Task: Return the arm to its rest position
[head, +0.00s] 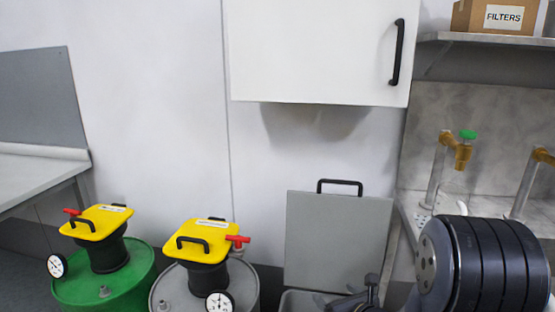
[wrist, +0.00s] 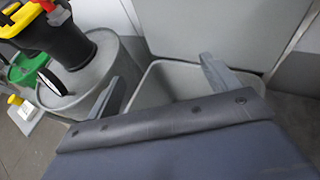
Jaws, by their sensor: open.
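My gripper (wrist: 165,85) is open in the wrist view, its two grey fingers spread wide with nothing seen between them. It is above or in front of a grey bin (wrist: 180,82). In the head view my dark arm (head: 480,265) fills the lower right corner, and a small dark part of it shows low beside the bin (head: 300,302). The fingertips cannot be made out there. A grey panel with a black handle (head: 338,240) stands upright behind the bin.
A green drum (head: 130,282) and a grey drum (head: 172,294) stand at lower left, each with a yellow-topped agitator and a gauge. A white wall cabinet (head: 315,50) hangs above. A sink with taps (head: 438,170) and a shelf (head: 490,40) are at right.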

